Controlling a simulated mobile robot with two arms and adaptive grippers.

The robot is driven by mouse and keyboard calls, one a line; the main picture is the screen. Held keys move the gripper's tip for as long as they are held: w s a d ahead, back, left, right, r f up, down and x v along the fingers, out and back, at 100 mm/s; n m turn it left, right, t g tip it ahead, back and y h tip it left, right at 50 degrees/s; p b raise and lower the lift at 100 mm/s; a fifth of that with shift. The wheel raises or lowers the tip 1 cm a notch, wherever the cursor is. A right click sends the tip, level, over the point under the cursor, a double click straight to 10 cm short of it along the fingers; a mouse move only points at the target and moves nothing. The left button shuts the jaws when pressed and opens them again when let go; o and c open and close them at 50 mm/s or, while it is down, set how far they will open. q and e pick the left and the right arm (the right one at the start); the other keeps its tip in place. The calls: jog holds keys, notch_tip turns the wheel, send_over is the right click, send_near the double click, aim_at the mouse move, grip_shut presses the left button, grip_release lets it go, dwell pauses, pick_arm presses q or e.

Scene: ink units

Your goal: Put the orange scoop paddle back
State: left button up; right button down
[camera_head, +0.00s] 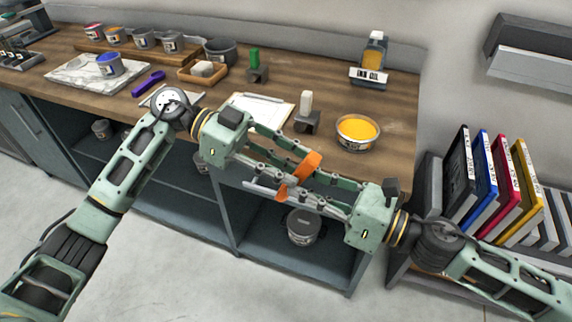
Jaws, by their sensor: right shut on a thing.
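The orange scoop paddle (309,163) is in the air in front of the counter, partly hidden by gripper fingers. Two orange parts show, one above the other. My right gripper (297,184) reaches in from the right and is shut on the paddle. My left gripper (293,163) reaches in from the left with its fingers spread, close to the paddle and overlapping the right fingers in the picture. I cannot tell whether the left fingers touch the paddle. A tub of yellow-orange ink (357,132) stands open on the counter above the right gripper.
A dark stand with a white block (306,106), a white sheet (259,108) and a purple paddle (149,82) lie along the wooden counter (405,135). A blue-ink tub (109,64) sits on a marble slab. A bottle (373,55) stands at the back. Coloured binders (507,185) stand right.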

pick_arm(q)
jog(key=shift+s, duration=0.15)
grip_shut()
pick_arm(e)
jog(key=shift+w+d, duration=0.15)
jog(key=shift+w, duration=0.1)
jog(key=c, duration=1.6)
grip_release()
jog(key=shift+o, duration=0.2)
jog(key=shift+s, duration=0.1)
